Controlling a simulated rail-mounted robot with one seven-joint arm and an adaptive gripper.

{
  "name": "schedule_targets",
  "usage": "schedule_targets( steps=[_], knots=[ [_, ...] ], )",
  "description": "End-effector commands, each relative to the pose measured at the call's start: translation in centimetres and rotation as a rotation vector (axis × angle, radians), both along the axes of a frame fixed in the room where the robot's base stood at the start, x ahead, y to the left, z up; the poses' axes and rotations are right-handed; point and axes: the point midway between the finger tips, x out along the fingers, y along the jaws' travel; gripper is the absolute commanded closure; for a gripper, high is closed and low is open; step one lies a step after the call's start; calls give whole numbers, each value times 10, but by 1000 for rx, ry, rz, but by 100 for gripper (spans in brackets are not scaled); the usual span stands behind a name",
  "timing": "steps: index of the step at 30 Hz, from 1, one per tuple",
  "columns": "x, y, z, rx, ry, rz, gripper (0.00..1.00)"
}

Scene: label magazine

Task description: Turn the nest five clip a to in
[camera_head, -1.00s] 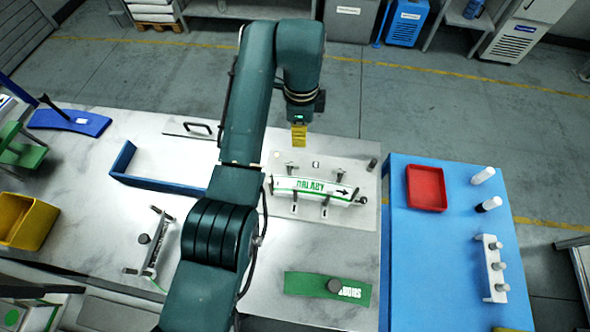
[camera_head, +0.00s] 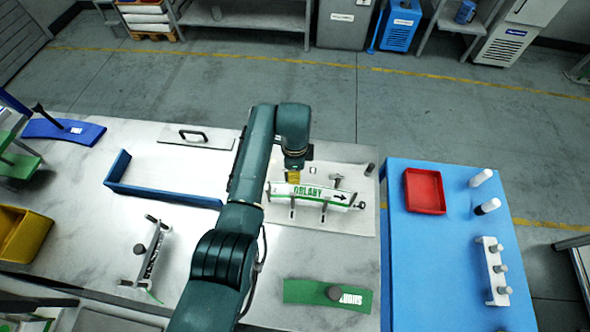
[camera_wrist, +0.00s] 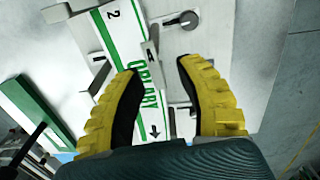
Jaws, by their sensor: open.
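The nest is a pale plate (camera_head: 342,238) holding a white and green magazine (camera_head: 345,206) lettered ORLABY, with a black arrow toward its right end. In the wrist view the magazine (camera_wrist: 106,38) runs diagonally, with a "2" at its upper end. A grey clip bar marked A (camera_wrist: 151,55) lies at its edge between my fingertips. My gripper (camera_head: 293,178) is above the far side of the magazine. In the wrist view its yellow fingers (camera_wrist: 157,66) are apart, with nothing clamped between them. A clip with a round pivot (camera_wrist: 188,20) shows beyond. In the head view my gripper hides clip A.
A blue table (camera_head: 430,270) with a red tray (camera_head: 424,191) stands right of the nest.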

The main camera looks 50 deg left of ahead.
Motion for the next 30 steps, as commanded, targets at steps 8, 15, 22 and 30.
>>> schedule_targets(
  steps=[8, 15, 22, 30],
  knots=[
    [0, 0, 0, 0, 0, 0, 77],
    [0, 0, 0, 0, 0, 0, 100],
    [0, 0, 0, -1, 1, 0, 100],
    [0, 0, -1, -1, 2, 38, 100]
  ],
)
